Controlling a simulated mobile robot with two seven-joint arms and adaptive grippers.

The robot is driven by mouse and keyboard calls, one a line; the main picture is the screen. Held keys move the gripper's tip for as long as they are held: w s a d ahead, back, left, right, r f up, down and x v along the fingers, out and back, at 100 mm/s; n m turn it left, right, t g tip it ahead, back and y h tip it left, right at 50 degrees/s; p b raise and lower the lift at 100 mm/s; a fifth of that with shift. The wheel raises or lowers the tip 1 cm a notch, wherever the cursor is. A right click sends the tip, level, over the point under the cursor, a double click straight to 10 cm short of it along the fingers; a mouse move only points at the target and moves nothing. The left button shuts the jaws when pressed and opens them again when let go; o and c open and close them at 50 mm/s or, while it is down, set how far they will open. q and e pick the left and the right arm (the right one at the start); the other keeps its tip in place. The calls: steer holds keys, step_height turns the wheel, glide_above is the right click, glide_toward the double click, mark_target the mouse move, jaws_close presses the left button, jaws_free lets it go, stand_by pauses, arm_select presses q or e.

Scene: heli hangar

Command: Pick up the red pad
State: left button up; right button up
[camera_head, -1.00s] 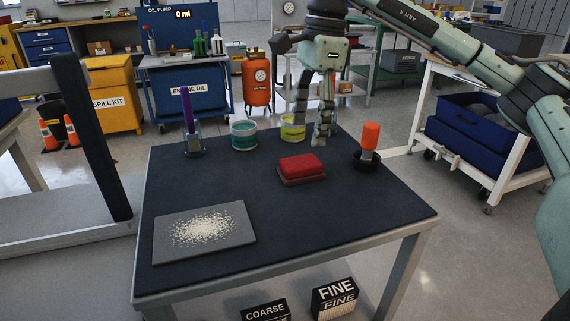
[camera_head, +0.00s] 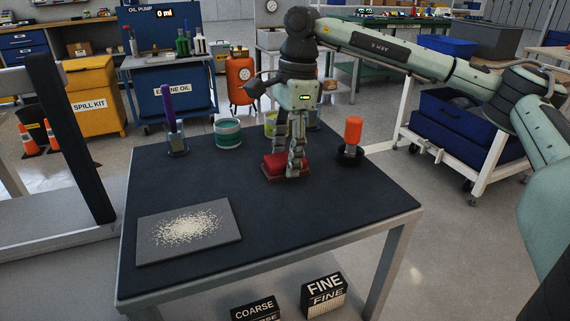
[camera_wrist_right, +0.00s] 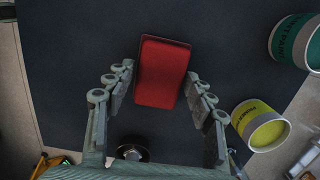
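The red pad (camera_head: 272,164) lies on the dark tabletop (camera_head: 330,205) near its back middle. It shows whole in the right wrist view (camera_wrist_right: 161,72), a red block on a darker red base. My right gripper (camera_head: 288,172) points down over the pad, which it partly hides in the head view. In the right wrist view its fingers (camera_wrist_right: 162,92) are open, one on each side of the pad's near end, with gaps between. My left gripper is not in view.
An orange-handled tool (camera_head: 353,130) in a black holder stands right of the pad. A teal tin (camera_head: 228,133), a yellow tin (camera_head: 270,122) and a purple-handled brush (camera_head: 169,108) stand behind and left. A grey plate with pale grains (camera_head: 150,239) lies at front left.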

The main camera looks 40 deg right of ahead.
mark_target(279, 159)
steer(key=c, duration=0.7)
steer(key=shift+c, duration=0.2)
steer(key=shift+r, duration=0.45)
steer(key=r, duration=0.2)
steer(key=a+r, duration=0.1)
steer(key=shift+r, duration=0.4)
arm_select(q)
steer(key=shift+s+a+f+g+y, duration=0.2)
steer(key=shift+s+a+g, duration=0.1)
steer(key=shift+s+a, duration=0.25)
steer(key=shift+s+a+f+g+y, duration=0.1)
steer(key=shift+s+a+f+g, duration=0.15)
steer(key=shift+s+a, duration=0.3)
arm_select(e)
steer(key=s+a+r, duration=0.2)
steer(key=a+r, duration=0.4)
steer(key=a, duration=0.4)
steer(key=shift+a+r, duration=0.15)
steer(key=shift+a, duration=0.1)
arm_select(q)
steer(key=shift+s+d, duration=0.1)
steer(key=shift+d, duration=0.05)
